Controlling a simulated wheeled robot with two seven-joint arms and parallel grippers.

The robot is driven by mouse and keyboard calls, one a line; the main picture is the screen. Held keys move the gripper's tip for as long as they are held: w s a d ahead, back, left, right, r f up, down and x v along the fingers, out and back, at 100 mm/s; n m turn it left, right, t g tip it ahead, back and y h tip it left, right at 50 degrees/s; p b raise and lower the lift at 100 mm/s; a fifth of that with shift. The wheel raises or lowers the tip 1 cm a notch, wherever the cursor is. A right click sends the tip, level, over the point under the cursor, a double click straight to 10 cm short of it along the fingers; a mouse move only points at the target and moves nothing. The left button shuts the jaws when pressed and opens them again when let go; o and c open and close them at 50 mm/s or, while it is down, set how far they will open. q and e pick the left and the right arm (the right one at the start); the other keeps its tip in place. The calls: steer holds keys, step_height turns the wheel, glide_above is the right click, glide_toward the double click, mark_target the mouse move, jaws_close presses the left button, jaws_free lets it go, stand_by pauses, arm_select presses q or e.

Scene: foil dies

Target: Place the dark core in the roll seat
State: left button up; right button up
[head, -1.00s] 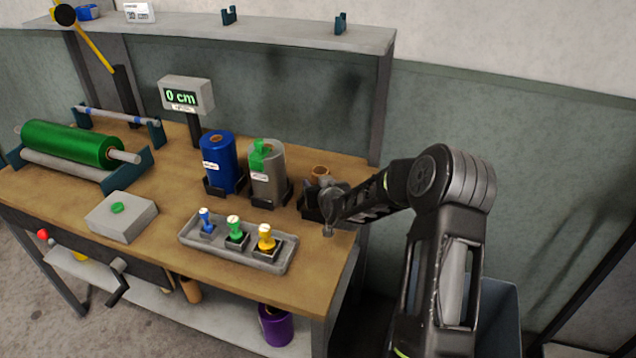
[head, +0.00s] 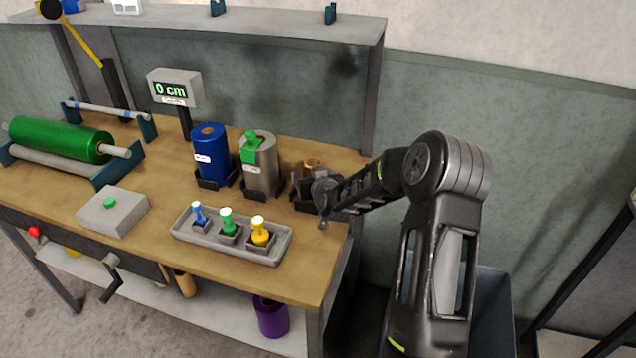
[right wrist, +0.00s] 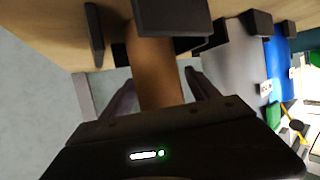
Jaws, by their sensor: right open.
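A brown cardboard core (head: 312,164) stands at the right end of the bench, at a black seat (head: 301,195); my right gripper and forearm cover much of both in the head view. My right gripper (head: 322,203) is at this core. In the right wrist view the core (right wrist: 152,62) runs between the two spread fingers of the gripper (right wrist: 160,80), and black seat walls (right wrist: 172,18) show at its far end. The fingers are open and not closed on it. Whether the core rests fully in the seat is hidden. My left gripper is not in view.
A tray (head: 185,236) of several coloured stamps lies in front. A green roll (head: 60,139) lies in a stand at left. A purple roll (head: 271,317) is below.

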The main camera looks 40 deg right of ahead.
steer(key=b+v, duration=0.2)
steer(key=v, duration=0.9)
steer(key=shift+s+a, duration=0.1)
stand_by(0.5)
